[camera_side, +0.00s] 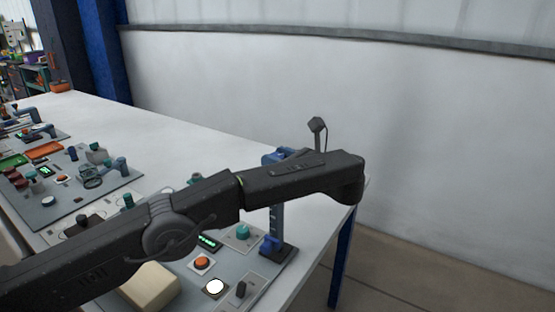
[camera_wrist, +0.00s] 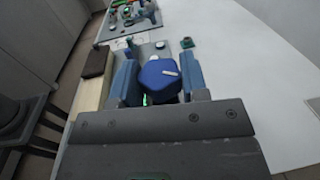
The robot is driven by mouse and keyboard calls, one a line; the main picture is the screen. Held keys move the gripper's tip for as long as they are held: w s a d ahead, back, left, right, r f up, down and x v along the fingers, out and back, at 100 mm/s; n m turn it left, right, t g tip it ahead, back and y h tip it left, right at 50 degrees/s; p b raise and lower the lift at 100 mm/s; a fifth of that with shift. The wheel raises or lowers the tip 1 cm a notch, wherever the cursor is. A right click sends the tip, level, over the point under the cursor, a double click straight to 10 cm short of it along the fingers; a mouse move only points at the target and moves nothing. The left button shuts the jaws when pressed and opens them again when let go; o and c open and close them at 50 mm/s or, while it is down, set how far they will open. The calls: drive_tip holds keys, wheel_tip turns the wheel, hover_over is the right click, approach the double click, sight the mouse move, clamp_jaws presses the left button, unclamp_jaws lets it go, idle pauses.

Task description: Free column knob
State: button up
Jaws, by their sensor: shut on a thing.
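A dark upright column (camera_side: 277,218) stands on a black base at the right end of the panel in the side view, with a blue part (camera_side: 268,244) low on it. My arm crosses in front of its upper part. Another blue part (camera_side: 275,157) shows just above my arm; I cannot tell what it belongs to. In the wrist view a rounded blue knob (camera_wrist: 160,76) with a white mark lies between the two blue-grey fingers of my gripper (camera_wrist: 160,62), which is shut on it. In the side view my fingers are mostly hidden behind my arm.
The grey panel (camera_side: 222,298) carries an orange button (camera_side: 201,263), a lit white button (camera_side: 215,286), a teal knob (camera_side: 243,231) and a black lever (camera_side: 241,289). A cream block (camera_side: 150,286) sits left of them.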

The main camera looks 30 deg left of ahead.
drive_tip(key=o, duration=0.9)
drive_tip(key=shift+r, duration=0.1)
wheel_tip(320, 180, up, 4)
drive_tip(key=s+a+r, duration=0.1)
drive_tip(key=a+r, duration=0.1)
drive_tip(key=a, duration=0.1)
drive_tip(key=s+a+r, duration=0.1)
drive_tip(key=a+r, duration=0.1)
drive_tip(key=a, duration=0.2)
drive_tip(key=s+a+r, duration=0.1)
drive_tip(key=a+r, duration=0.2)
drive_tip(key=a, duration=0.1)
drive_tip(key=shift+a, duration=0.15)
drive_tip(key=shift+f, duration=0.1)
